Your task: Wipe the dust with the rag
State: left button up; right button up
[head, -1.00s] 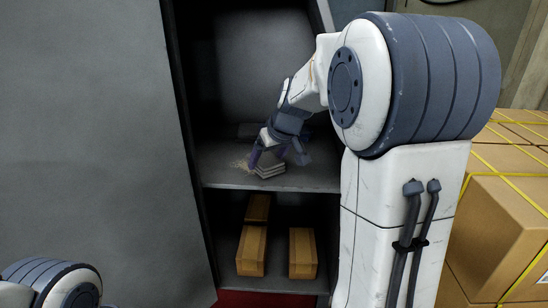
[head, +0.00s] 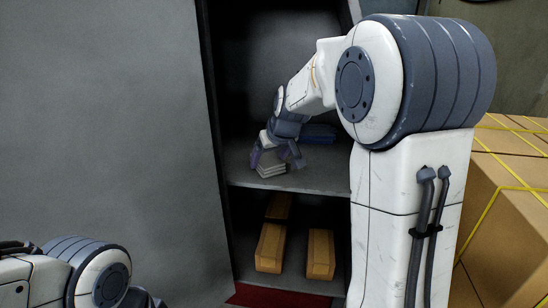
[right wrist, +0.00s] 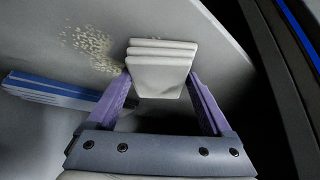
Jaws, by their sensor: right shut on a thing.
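The rag (head: 270,169) is a folded pale grey cloth with several layers. My right gripper (head: 277,162) is shut on it, low over the cabinet's upper shelf. In the right wrist view, the rag (right wrist: 160,62) sits between the purple fingers of this gripper (right wrist: 160,80). A speckled tan patch of dust (right wrist: 92,45) lies on the grey surface just left of the rag there. The dust cannot be made out in the head view. My left arm shows at the lower left of the head view, but its gripper is out of sight.
A blue folded item (head: 318,134) lies behind on the upper shelf (head: 300,183). Cardboard boxes (head: 270,246) stand on the lower level. A grey panel (head: 110,130) fills the left, and a large strapped carton (head: 510,200) stands at the right.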

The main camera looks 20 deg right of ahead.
jog(key=shift+w+a+f+p, duration=0.1)
jog(key=shift+w+a+p, duration=0.2)
jog(key=shift+a, duration=0.25)
jog(key=shift+w+a+p, duration=0.2)
jog(key=shift+a+p, duration=0.15)
jog(key=shift+a, duration=0.15)
jog(key=shift+w+a, duration=0.4)
jog(key=shift+a, duration=0.15)
jog(key=shift+w+d+p, duration=0.35)
jog(key=shift+w+d, duration=0.1)
jog(key=shift+w, duration=0.15)
jog(key=shift+w+d+p, duration=0.35)
jog(key=shift+w+d, duration=0.05)
jog(key=shift+w, duration=0.2)
jog(key=shift+s+d+b, duration=0.3)
jog(key=shift+d+b, duration=0.2)
jog(key=shift+d, duration=0.15)
jog(key=shift+s+d+b, duration=0.55)
jog(key=shift+s+d, duration=0.1)
jog(key=shift+d, duration=0.3)
